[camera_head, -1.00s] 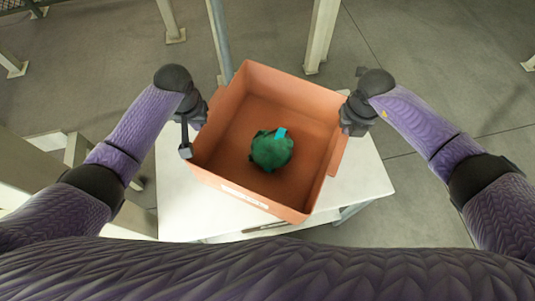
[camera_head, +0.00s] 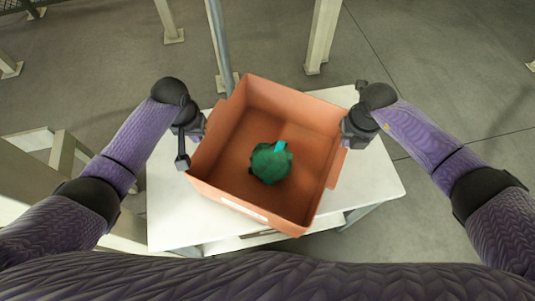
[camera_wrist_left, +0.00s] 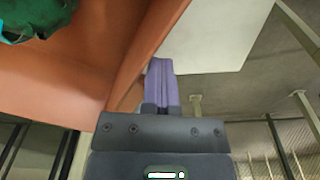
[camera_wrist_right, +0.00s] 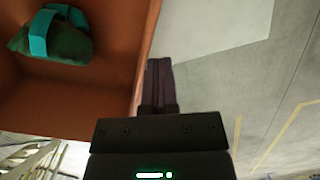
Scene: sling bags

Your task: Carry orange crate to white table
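The orange crate (camera_head: 224,139) is held level between my two grippers, above the white table (camera_head: 165,215). I cannot tell whether its bottom touches the tabletop. A dark green bag with a teal strap (camera_head: 270,163) lies inside the crate. My left gripper (camera_head: 203,127) is at the crate's left side, with its fingers close together at the wall in the left wrist view (camera_wrist_left: 162,80). My right gripper (camera_head: 346,132) is at the crate's right side, with its fingers against the wall in the right wrist view (camera_wrist_right: 158,82). The fingertips are partly hidden.
The bare white tabletop shows to the left, right and behind the crate. A grey post (camera_head: 219,45) and a pale leg (camera_head: 322,35) stand behind the table. A pale frame (camera_head: 30,180) stands at the left. Grey floor (camera_head: 440,70) is clear at the right.

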